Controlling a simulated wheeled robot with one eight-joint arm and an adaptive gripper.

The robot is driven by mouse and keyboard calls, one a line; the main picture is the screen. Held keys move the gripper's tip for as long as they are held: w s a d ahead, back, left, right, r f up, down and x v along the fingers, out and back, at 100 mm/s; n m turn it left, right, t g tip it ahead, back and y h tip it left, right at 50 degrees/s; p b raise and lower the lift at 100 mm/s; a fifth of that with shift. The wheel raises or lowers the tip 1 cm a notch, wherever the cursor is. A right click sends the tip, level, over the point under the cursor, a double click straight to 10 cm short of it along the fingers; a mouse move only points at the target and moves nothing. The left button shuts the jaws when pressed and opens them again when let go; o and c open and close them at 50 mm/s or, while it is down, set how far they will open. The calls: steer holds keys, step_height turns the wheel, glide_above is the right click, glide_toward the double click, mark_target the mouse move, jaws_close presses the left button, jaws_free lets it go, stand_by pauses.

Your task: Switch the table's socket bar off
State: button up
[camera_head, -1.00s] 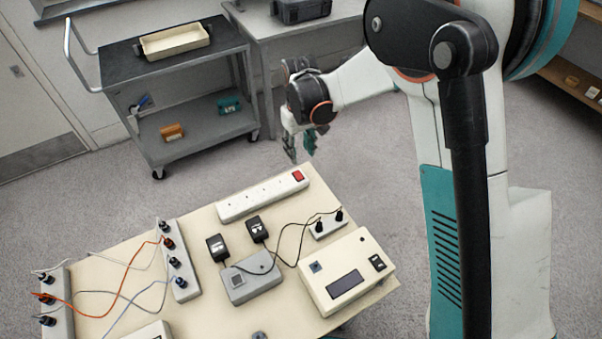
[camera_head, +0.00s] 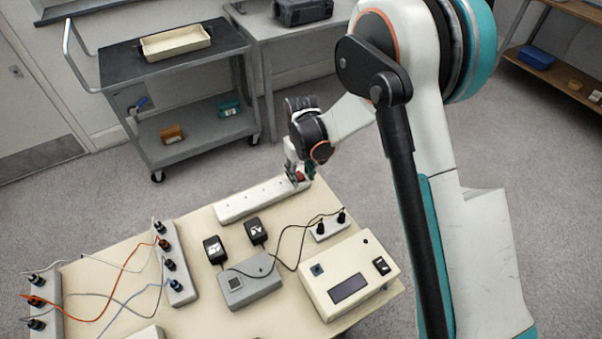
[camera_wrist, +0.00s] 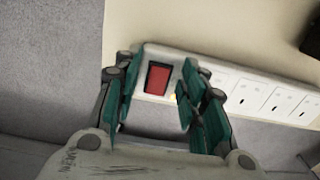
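The white socket bar (camera_head: 250,200) lies along the far edge of the cream table (camera_head: 285,308). Its red rocker switch (camera_wrist: 158,79) is at the bar's right end in the head view. My gripper (camera_head: 300,178) is at that end, partly covering the switch there. In the wrist view my gripper (camera_wrist: 155,98) has its teal fingers apart, one on each side of the switch, with nothing between them. The bar's sockets (camera_wrist: 265,98) run off to the right. I cannot tell whether the fingers touch the bar, or which way the rocker is pressed.
Two black adapters (camera_head: 215,250), a grey box (camera_head: 249,283), a cream meter box (camera_head: 349,288) and a small terminal block (camera_head: 328,229) sit nearer on the table. Wired strips (camera_head: 178,265) stand at left. A grey cart (camera_head: 195,115) is behind, with floor between.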

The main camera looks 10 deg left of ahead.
jaws_close()
steer(key=shift+w+a+g+h, duration=0.25)
steer(key=shift+g+h, duration=0.25)
steer(key=shift+g, duration=0.2)
steer(key=shift+r+g+h+b, duration=0.1)
steer(key=shift+g+h+b, duration=0.2)
steer(key=shift+g+h, duration=0.15)
jaws_free()
steer(key=v, duration=1.2)
steer(key=shift+w+d, duration=0.1)
